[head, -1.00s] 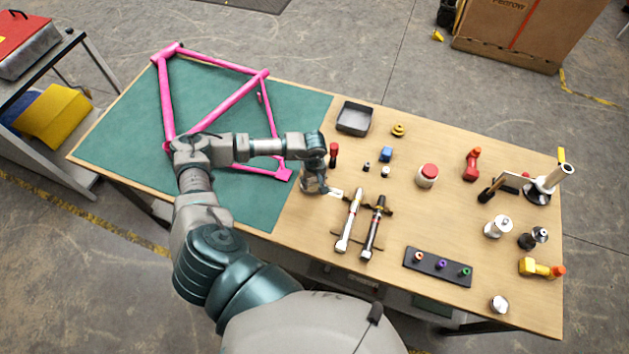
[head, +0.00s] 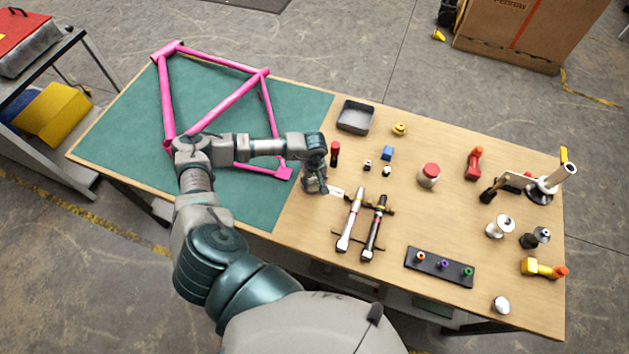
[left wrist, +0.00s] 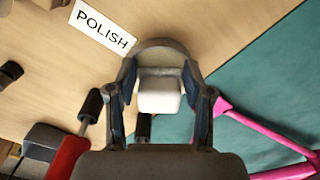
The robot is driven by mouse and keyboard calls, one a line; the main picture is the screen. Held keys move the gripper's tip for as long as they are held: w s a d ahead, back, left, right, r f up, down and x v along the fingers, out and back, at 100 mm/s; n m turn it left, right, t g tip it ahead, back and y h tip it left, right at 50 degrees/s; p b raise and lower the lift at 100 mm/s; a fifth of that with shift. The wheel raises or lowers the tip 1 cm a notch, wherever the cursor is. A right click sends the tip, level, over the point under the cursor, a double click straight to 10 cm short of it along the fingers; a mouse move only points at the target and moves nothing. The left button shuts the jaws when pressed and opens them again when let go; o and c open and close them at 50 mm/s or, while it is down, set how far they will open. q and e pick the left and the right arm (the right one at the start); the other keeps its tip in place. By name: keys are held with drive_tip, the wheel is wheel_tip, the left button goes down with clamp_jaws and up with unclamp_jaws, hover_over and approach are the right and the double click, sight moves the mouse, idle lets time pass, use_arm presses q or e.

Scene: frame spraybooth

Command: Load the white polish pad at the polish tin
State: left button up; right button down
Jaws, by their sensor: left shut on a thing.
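The white polish pad (left wrist: 160,95) is a small white block in the left wrist view. My left gripper (left wrist: 161,98) is shut on it, with a dark finger on either side. The polish tin (left wrist: 162,48) shows as a round grey-brown shape just beyond the pad. I cannot tell whether pad and tin touch. The white POLISH label (left wrist: 101,26) lies beside the tin. In the head view my left gripper (head: 315,187) points down beside the label (head: 336,191), near the green mat's edge, and hides the pad. My right gripper is not in view.
The pink frame (head: 215,105) lies on the green mat (head: 120,125). Two long tools (head: 362,225) rest on a stand to the right. A grey tray (head: 355,118) sits behind. Several other tools fill the right side.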

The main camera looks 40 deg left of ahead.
sight(314, 185)
use_arm(q)
drive_tip(key=shift+s+d+f, duration=0.1)
drive_tip(key=shift+s+f, duration=0.05)
idle(1.3)
wheel_tip(314, 185, up, 2)
drive_tip(key=shift+r+p, duration=0.1)
drive_tip(key=shift+p, duration=0.3)
drive_tip(key=shift+r+p, duration=1.3)
drive_tip(key=shift+r, duration=1.2)
